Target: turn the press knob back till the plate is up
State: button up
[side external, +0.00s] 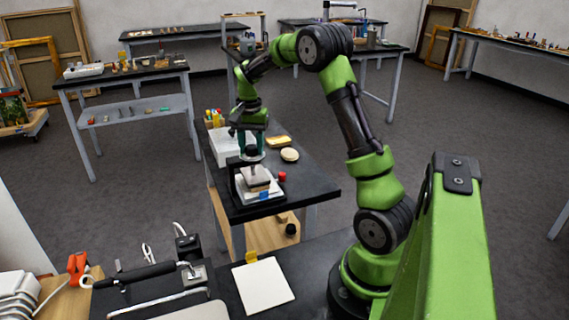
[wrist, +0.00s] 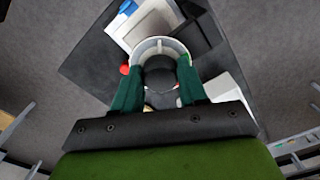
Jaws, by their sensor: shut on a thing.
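My gripper (wrist: 159,76) points down from above and is shut on the knob. In the side view my gripper (side external: 251,152) is at the top of the press. The pale plate (side external: 257,172) is under the knob, above a tan piece on the base. Whether plate and piece touch is too small to tell.
A red item (side external: 282,176) stands just right of the press. A round cream disc (side external: 289,155) and a gold block (side external: 278,141) lie behind it. A white box (side external: 226,148) is at the back left. The bench's front right is clear.

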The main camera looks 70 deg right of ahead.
aim_at(252, 146)
jog(key=n, duration=0.4)
jog(key=shift+r+n, duration=0.15)
jog(key=shift+n, duration=0.15)
jog(key=n, duration=0.3)
jog(key=shift+n, duration=0.3)
jog(key=n, duration=0.7)
jog(key=shift+d, duration=0.15)
jog(key=n, duration=0.5)
jog(key=shift+n, duration=0.3)
jog(key=n, duration=0.4)
jog(key=shift+n, duration=0.4)
jog(key=o, duration=1.1)
jog(key=shift+c, duration=0.2)
notch_tip(252, 146, up, 17)
